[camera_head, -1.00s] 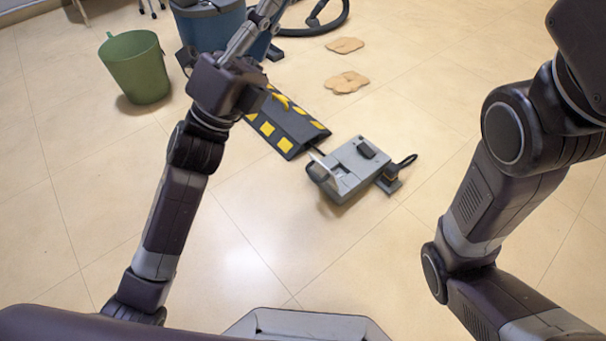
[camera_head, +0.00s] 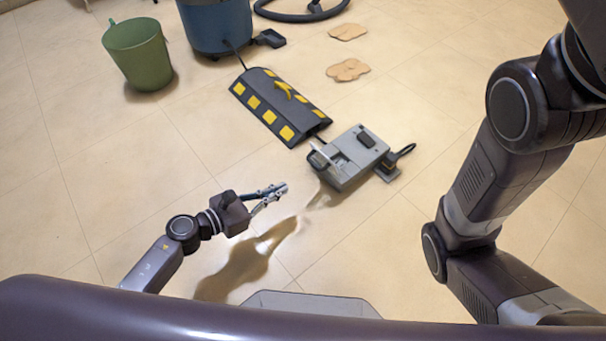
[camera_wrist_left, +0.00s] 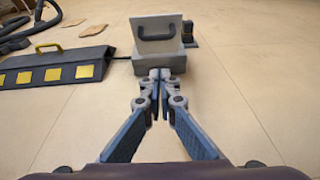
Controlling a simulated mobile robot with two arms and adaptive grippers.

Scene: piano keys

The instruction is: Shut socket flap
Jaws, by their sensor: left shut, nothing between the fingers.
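A grey socket box (camera_head: 352,155) lies on the floor right of the picture's middle in the head view. Its light grey flap (camera_head: 321,161) stands raised at the box's left end. In the left wrist view the flap (camera_wrist_left: 157,35) stands up on the box (camera_wrist_left: 160,66), its broad face toward me. My left gripper (camera_head: 279,190) is shut and empty, low to the left of the box and apart from it in the head view. Its closed fingertips (camera_wrist_left: 159,74) point toward the box in the left wrist view. My right arm shows at the right, but its gripper is out of view.
A black and yellow cable ramp (camera_head: 280,105) lies behind the box, with a cable between them. A black plug with a cord (camera_head: 390,168) is at the box's right. A green bin (camera_head: 138,55) and a blue vacuum (camera_head: 216,25) stand farther back. Floor in front is clear.

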